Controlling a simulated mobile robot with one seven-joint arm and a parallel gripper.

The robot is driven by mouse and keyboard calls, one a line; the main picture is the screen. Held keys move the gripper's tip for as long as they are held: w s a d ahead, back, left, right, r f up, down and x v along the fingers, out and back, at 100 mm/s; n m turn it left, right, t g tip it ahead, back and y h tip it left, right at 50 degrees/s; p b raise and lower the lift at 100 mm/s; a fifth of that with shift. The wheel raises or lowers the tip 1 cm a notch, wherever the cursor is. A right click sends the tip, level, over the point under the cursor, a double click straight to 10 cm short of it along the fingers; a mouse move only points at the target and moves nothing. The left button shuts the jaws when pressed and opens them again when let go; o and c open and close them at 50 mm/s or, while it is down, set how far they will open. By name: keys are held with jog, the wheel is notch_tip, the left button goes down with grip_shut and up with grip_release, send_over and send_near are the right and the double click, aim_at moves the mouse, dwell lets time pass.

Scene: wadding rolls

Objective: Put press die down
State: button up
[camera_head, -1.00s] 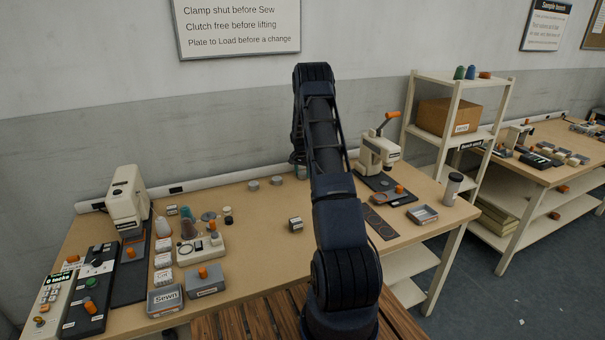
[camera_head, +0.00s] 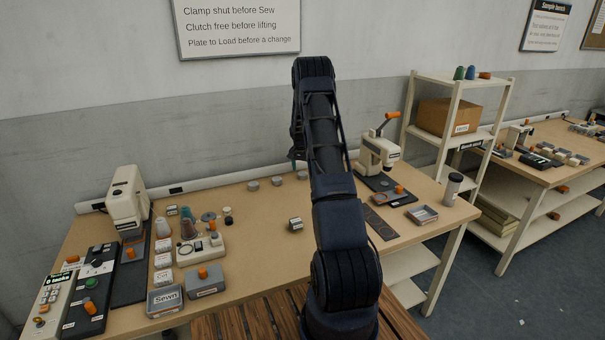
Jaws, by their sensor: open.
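Three small grey round pieces stand in a row at the back of the table: the left one (camera_head: 253,185), the middle one (camera_head: 277,180) and the right one (camera_head: 302,175). They look like press dies, but I cannot read any marking. The right one is beside my arm. My gripper (camera_head: 294,156) shows only as a small part at the left of my arm's far end, just above the right piece and apart from it. It is open, and I see nothing held. Most of it is hidden behind my arm. A white hand press (camera_head: 379,152) with an orange lever stands to the right.
A small labelled block (camera_head: 295,224) lies mid-table. A sewing machine (camera_head: 128,200), control boxes and trays (camera_head: 165,299) fill the left. The table's middle is mostly clear.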

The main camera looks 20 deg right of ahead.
notch_tip(320, 180, up, 7)
notch_tip(320, 180, up, 17)
jog(key=n, duration=0.2)
send_over(301, 175)
jog(key=s+a, duration=0.7)
jog(key=s, duration=0.3)
jog(key=s+a+r+n+t, duration=0.2)
jog(key=s+a+r, duration=0.5)
jog(key=s+r, duration=0.45)
jog(key=s+a+n, duration=0.2)
jog(key=s+a, duration=0.2)
jog(key=s, duration=1.3)
jog(key=s+a+n+t+y, duration=0.1)
jog(key=s+a+n, duration=0.2)
jog(key=s, duration=1.4)
jog(key=shift+s+a, duration=0.35)
jog(key=shift+a, duration=0.6)
jog(key=shift+o, duration=0.4)
